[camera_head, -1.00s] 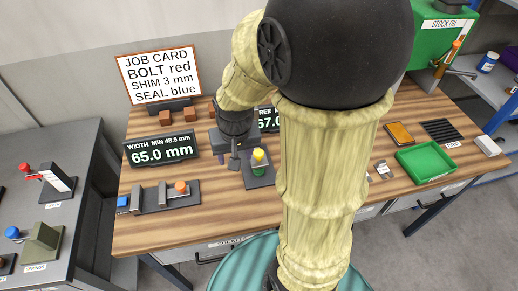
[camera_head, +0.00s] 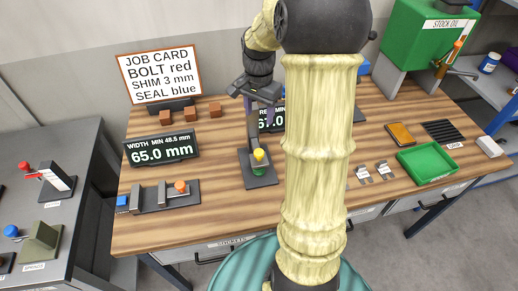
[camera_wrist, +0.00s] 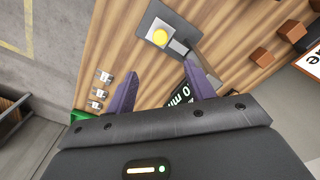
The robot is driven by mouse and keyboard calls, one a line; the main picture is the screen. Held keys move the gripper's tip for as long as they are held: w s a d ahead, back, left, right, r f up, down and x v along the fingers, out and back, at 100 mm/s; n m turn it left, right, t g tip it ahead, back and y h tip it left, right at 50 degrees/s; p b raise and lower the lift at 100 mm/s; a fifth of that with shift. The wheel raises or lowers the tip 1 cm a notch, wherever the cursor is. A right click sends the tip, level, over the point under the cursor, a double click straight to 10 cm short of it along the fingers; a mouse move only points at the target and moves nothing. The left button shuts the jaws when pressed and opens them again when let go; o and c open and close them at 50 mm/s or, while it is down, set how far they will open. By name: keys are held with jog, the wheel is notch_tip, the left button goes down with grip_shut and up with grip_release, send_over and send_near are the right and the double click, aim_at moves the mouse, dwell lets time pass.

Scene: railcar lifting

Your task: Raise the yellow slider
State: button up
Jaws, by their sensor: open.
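The yellow slider (camera_head: 259,155) is a small yellow knob above a green part, on a dark base plate (camera_head: 262,178) with a grey upright behind it. It also shows in the wrist view as a round yellow top (camera_wrist: 160,36) on a pale square, beyond my fingertips. My gripper (camera_head: 259,106) is open and empty, above and behind the slider in the head view. In the wrist view its two purple fingers (camera_wrist: 163,68) are spread apart, with bare table between them. The slider is not between the fingers.
A width display (camera_head: 161,149) reading 65.0 mm and an orange-knobbed fixture (camera_head: 165,196) stand left. A second display (camera_head: 270,118) is partly hidden by my arm. Brown blocks (camera_head: 190,112) lie behind. A green tray (camera_head: 428,164) is at right.

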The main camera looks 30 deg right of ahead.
aim_at(259, 152)
notch_tip(259, 152, down, 17)
jog(key=p, duration=0.3)
jog(key=shift+r, duration=0.15)
jog(key=shift+c, duration=0.4)
